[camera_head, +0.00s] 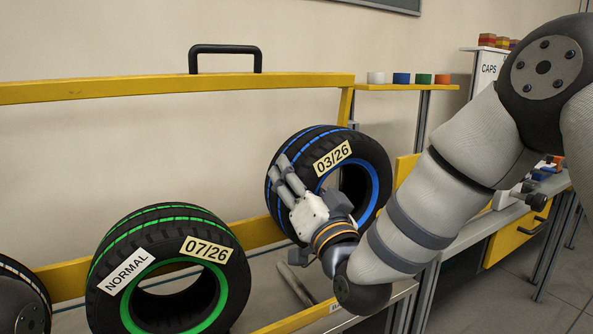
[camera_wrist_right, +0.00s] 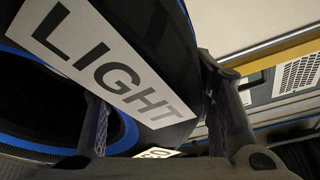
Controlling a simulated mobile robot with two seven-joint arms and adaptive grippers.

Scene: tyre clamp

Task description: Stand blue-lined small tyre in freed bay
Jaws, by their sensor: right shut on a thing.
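The blue-lined small tyre (camera_head: 368,156), black with blue stripes and a "03/26" label, is upright and slightly tilted right of centre in the head view. In the right wrist view the tyre (camera_wrist_right: 150,22) fills the left side, with a white "LIGHT" label. My right gripper (camera_head: 290,185) is shut on it, with fingers on either side of the tyre wall in the wrist view. The hand hides the tyre's lower left part, and I cannot tell whether its underside touches the rack. The bay is not clearly visible. My left gripper is not in view.
A green-lined tyre (camera_head: 103,252), labelled "NORMAL" and "07/26", stands on the yellow-railed rack (camera_head: 150,88) at left. Another tyre is cut off at far left. A shelf (camera_head: 410,87) with coloured caps is behind. A yellow drawer (camera_head: 510,237) is at right.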

